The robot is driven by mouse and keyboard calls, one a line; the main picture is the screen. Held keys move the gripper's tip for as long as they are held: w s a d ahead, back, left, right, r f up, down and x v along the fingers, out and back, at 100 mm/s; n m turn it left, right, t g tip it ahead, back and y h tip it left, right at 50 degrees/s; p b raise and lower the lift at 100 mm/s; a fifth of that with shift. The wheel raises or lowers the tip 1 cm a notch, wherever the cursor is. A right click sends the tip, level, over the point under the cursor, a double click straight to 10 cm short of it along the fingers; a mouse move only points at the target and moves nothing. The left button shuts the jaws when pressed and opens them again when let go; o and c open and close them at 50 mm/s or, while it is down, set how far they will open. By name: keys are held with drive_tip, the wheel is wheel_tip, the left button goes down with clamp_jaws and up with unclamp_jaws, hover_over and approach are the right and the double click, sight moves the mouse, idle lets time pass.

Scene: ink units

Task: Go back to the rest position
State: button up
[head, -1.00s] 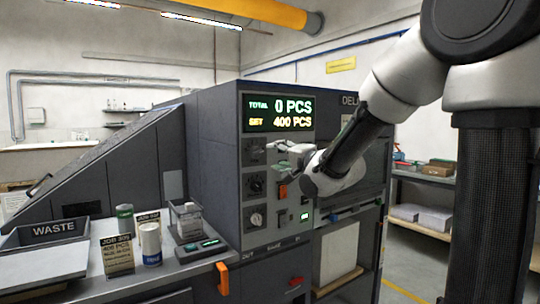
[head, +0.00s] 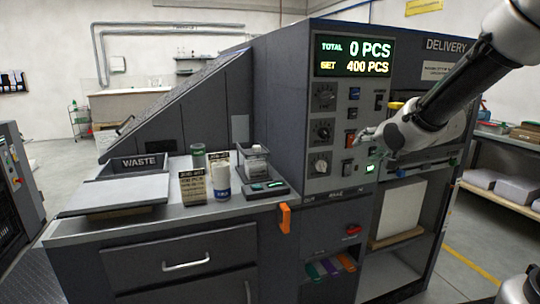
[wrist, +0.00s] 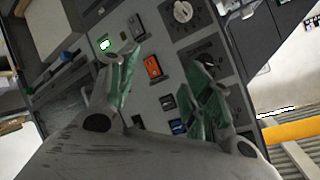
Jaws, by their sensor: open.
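My gripper (wrist: 165,95) is open and empty in the wrist view, its green-padded fingers apart in front of the control panel. An orange switch (wrist: 152,67) shows on the panel between the fingers. In the head view my gripper (head: 366,138) is at the right side of the control panel (head: 321,150), close to its buttons, with the arm reaching in from the right. I cannot tell whether it touches the panel. The display (head: 354,56) above reads TOTAL 0 PCS and SET 400 PCS.
A counter at left holds the waste tray (head: 138,163), a job card (head: 193,187), a white container (head: 221,182), a green-grey can (head: 198,156) and a small scale-like device (head: 266,188). An orange handle (head: 285,218) juts from the counter's front. Floor is clear at right.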

drive_tip(key=s+d+f+n+g+h, duration=0.1)
drive_tip(key=s+d+f+n+g, duration=0.2)
drive_tip(key=s, duration=0.5)
drive_tip(key=s+d+f+n+g+h, duration=0.1)
drive_tip(key=s+d+f+n+g, duration=0.2)
drive_tip(key=s, duration=0.5)
drive_tip(key=s+r+g, duration=0.1)
drive_tip(key=s+r, duration=0.2)
drive_tip(key=s, duration=1.1)
drive_tip(key=shift+s+r+n+g, duration=0.15)
drive_tip(key=shift+r+n+g, duration=0.1)
drive_tip(key=shift+n+g, duration=0.15)
drive_tip(key=shift+a, duration=0.1)
